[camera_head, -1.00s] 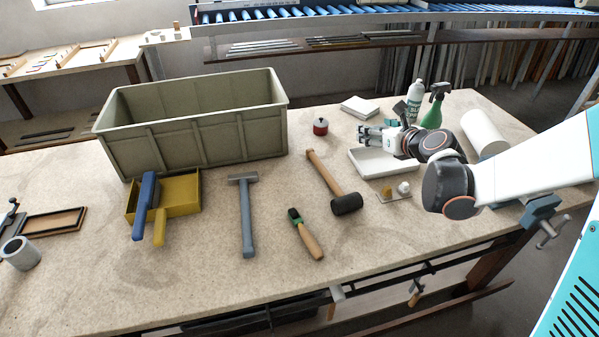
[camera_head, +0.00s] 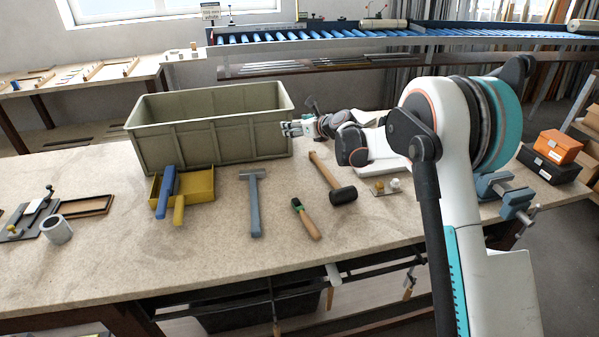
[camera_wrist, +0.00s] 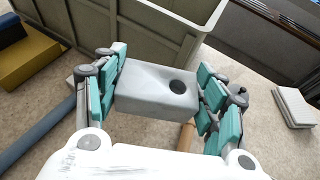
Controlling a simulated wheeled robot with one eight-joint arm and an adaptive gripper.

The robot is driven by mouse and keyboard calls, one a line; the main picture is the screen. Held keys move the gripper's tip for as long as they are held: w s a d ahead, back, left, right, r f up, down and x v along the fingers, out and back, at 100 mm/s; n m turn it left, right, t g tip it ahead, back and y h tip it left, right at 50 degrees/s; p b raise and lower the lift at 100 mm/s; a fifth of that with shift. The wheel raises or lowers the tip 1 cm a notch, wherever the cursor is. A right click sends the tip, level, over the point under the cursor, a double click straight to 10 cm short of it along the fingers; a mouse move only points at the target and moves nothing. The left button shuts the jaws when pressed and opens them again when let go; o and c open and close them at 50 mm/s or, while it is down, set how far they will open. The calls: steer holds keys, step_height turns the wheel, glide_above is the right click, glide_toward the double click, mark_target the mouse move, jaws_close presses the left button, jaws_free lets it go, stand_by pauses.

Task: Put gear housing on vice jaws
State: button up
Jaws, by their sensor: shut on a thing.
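The gear housing (camera_wrist: 157,90) is a grey block with a round dark hole in its top. In the wrist view my gripper (camera_wrist: 160,92) is shut on it, with teal finger pads on both its sides. In the head view my gripper (camera_head: 291,129) is at the right end of the large crate, and the housing is too small to make out there. The blue-grey vice (camera_head: 517,204) is at the bench's right front edge. Its jaws (camera_head: 492,184) are partly hidden by my arm, and my gripper is far to their left.
The olive crate (camera_head: 215,142) stands beside my gripper. A mallet (camera_head: 343,194), a hammer (camera_head: 254,207), a green-and-wood tool (camera_head: 306,219) and a yellow dustpan (camera_head: 199,187) lie on the bench. Orange and black boxes (camera_head: 557,147) are behind the vice.

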mark_target(298, 175)
step_height(298, 175, down, 18)
steer(key=b, duration=0.4)
steer(key=shift+r, duration=0.1)
steer(key=shift+b, duration=0.3)
steer(key=o, duration=1)
steer(key=shift+f, duration=0.25)
steer(key=shift+o, duration=0.4)
steer(key=shift+r, duration=0.15)
